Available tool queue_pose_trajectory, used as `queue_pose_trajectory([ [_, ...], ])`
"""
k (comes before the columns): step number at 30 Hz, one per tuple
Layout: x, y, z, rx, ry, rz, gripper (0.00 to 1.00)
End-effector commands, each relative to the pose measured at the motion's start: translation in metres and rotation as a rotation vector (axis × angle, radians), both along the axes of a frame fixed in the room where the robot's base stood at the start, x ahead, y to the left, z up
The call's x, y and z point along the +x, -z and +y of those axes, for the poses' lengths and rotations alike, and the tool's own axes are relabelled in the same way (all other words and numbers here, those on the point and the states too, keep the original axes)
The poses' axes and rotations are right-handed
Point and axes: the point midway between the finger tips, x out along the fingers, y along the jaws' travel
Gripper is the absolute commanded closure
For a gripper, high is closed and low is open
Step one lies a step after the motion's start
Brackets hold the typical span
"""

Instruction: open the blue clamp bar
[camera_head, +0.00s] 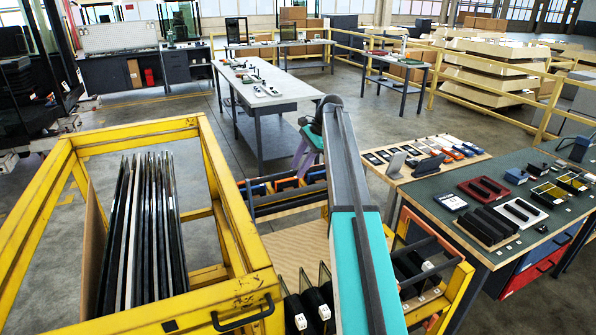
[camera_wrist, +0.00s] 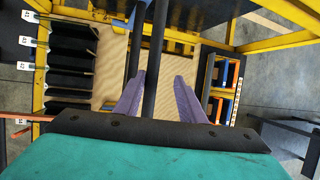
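My gripper (camera_wrist: 158,82) shows in the wrist view with two purple fingers spread apart. A dark bar (camera_wrist: 160,30) runs up the picture in the space between them; I see no finger touching it. In the head view my gripper is partly hidden behind my own arm, above the low trolley with the plywood deck (camera_head: 298,252). A small blue piece (camera_wrist: 141,14) shows at the top of the wrist view, above the fingers and partly covered by dark bars. I cannot tell whether it is the blue clamp bar, and no other part is clearly that bar.
The yellow rack (camera_head: 235,215) with upright dark panels (camera_head: 150,235) stands at left. Blue and orange bins (camera_wrist: 222,92) line the trolley's right side in the wrist view; dark slots (camera_wrist: 72,45) line its left. A green-topped table (camera_head: 475,185) stands at right.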

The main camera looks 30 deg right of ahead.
Motion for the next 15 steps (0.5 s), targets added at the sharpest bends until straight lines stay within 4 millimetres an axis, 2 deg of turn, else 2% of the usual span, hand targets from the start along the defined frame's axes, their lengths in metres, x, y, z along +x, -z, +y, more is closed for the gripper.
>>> queue_pose_trajectory([
  [15, -0.012, -0.064, -0.027, -0.002, 0.001, -0.004, 0.66],
])
